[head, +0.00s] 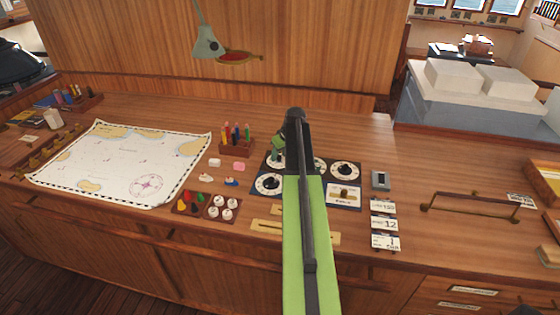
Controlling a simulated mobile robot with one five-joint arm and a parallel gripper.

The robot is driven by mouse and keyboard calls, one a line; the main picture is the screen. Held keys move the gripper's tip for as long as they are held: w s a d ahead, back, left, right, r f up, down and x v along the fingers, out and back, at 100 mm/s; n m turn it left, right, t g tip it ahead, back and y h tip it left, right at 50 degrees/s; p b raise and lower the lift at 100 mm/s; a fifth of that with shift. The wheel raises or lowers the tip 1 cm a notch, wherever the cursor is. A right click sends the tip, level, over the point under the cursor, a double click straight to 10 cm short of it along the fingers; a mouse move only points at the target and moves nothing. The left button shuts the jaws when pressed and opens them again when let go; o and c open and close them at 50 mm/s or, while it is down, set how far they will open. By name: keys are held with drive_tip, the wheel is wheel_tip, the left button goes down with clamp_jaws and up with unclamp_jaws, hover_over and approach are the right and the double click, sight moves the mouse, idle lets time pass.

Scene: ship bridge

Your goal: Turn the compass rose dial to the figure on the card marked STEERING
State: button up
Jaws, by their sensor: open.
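A dark panel (329,201) on the desk carries several white round dials with black knobs. A front left dial (269,184), a right dial (345,171) and a partly hidden middle dial (320,165) show. I cannot tell which is the compass rose dial. My gripper (278,154) is small and partly hidden by my arm; it is open, over or beside the back left dial (270,162). Three white cards stand right of the panel: a back card (383,207), a middle card (384,224) that seems to read 12, and a front card (386,242). Their labels are too small to read.
A chart (120,160) lies at the left. A pen rack (236,147) stands behind the panel's left side; trays of coloured pieces (191,203) and white pieces (222,207) lie left of it. A brass rail (475,202) is at the right. A lamp (207,45) hangs above.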

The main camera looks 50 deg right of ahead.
drive_tip(key=shift+r, duration=0.1)
clamp_jaws()
idle(0.4)
drive_tip(key=m, duration=0.2)
drive_tip(key=m+h, duration=0.1)
drive_tip(key=shift+a+m+h, duration=0.2)
drive_tip(key=shift+m+h, duration=0.1)
drive_tip(key=shift+m, duration=0.1)
drive_tip(key=m+g, duration=0.1)
drive_tip(key=m, duration=0.1)
drive_tip(key=m+h, duration=0.1)
drive_tip(key=m, duration=0.2)
drive_tip(key=shift+w+a+g+h, duration=0.1)
drive_tip(key=shift+w+g+h, duration=0.1)
drive_tip(key=shift+g+h, duration=0.15)
drive_tip(key=m+g, duration=0.1)
drive_tip(key=m, duration=0.4)
drive_tip(key=shift+w+g+h, duration=0.2)
drive_tip(key=shift+g+h, duration=0.05)
drive_tip(key=shift+g, duration=0.1)
drive_tip(key=shift+w+m+g, duration=0.1)
drive_tip(key=shift+m+g, duration=0.7)
drive_tip(key=shift+m, duration=1.2)
drive_tip(key=shift+a, duration=0.1)
